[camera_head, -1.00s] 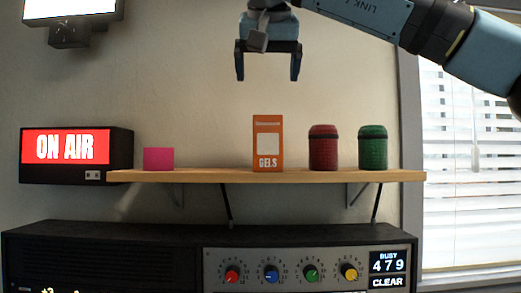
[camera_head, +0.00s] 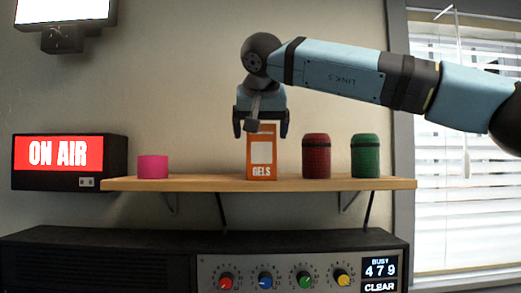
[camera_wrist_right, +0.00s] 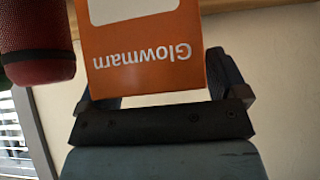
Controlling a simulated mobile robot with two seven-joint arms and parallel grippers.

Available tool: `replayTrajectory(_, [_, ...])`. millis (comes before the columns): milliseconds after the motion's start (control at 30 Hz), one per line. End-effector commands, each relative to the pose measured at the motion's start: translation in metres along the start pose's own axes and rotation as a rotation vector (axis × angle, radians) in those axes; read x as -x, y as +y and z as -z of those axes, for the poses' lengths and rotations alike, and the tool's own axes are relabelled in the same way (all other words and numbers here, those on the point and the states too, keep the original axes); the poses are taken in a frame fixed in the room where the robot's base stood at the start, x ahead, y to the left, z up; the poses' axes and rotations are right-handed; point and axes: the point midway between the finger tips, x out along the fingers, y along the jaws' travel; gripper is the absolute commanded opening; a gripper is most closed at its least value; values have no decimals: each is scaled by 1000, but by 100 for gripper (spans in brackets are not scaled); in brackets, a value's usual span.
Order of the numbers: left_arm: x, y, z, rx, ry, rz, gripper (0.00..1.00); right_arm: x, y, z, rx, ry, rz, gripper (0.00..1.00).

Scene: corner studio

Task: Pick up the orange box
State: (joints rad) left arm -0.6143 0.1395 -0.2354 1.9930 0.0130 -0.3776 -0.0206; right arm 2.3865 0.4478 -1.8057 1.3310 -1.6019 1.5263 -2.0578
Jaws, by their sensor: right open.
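In the right wrist view the orange box (camera_wrist_right: 150,60) fills the space beyond the palm, with a dark finger on each side. The right gripper (camera_wrist_right: 172,85) is open; I cannot tell whether its fingers touch the box. My left gripper is not in view.
A red ribbed canister (camera_head: 316,156) and a green one (camera_head: 365,156) stand to the right of the box. A pink object (camera_head: 153,166) stands at the shelf's left end, near the ON AIR sign (camera_head: 70,155). A control console (camera_head: 100,262) lies below.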

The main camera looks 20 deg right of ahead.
Motion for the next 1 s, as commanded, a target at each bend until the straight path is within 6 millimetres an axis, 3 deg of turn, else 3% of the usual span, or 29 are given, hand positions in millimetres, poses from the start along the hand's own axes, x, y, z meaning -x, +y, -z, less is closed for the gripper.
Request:
replayTrajectory(300, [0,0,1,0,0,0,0,-7,0,0,0,0,0,92])
replayTrajectory(567, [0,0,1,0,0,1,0,-7,0,0,0,-1,0,32])
replayTrajectory(1000, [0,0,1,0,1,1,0,1,0,8,-3,1,1,32])
